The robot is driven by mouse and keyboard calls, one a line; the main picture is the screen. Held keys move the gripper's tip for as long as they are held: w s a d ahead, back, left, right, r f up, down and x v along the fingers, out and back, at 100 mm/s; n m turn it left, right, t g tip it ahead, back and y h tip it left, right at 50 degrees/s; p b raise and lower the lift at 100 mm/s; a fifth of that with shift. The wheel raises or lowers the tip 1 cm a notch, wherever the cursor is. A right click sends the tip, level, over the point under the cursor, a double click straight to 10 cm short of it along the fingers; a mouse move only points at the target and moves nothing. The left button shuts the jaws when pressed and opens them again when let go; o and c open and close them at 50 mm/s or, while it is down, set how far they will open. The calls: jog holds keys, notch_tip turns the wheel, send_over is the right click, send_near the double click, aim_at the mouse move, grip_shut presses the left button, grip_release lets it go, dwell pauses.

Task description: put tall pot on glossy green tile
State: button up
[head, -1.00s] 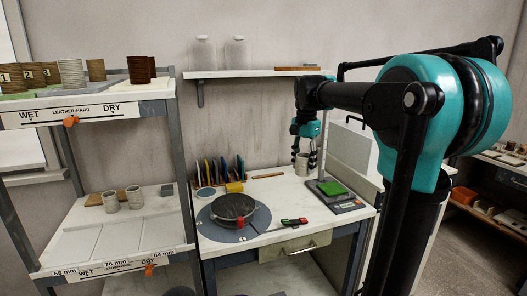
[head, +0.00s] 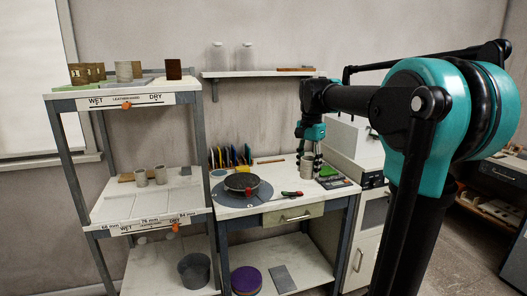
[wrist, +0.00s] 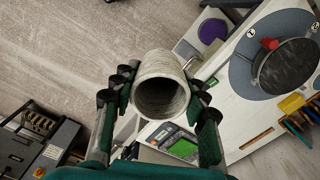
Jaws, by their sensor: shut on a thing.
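A tall grey-beige pot (head: 307,168) hangs upright or nearly so in my gripper (head: 309,152). In the wrist view the fingers stand on both sides of the pot (wrist: 160,64), shut on it, and its open mouth faces the camera. A green tile (head: 327,170) lies on a dark scale-like device at the right end of the worktable. The tile also shows in the wrist view (wrist: 183,148), below the pot in the picture and partly hidden by a finger. In the head view the pot appears just left of the tile; its height above the table is unclear.
A round turntable (head: 241,183) with a dark disc stands left on the worktable (head: 265,172), with coloured upright pieces behind it. A rack (head: 130,210) at left holds several pots. A wall shelf (head: 260,73) with glass jars is above. A white cabinet (head: 352,140) stands at right.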

jog(key=shift+s, duration=0.35)
jog(key=w+d+f+n, duration=0.1)
jog(key=w+f+n, duration=0.2)
jog(key=f, duration=0.7)
jog(key=w+d+f+n, duration=0.1)
jog(key=w+f+n, duration=0.15)
jog(key=f, duration=0.85)
notch_tip(320, 180, down, 16)
jog(key=s+d+n, duration=0.2)
jog(key=n, duration=0.2)
jog(key=shift+f, duration=0.15)
jog(key=shift+d, duration=0.1)
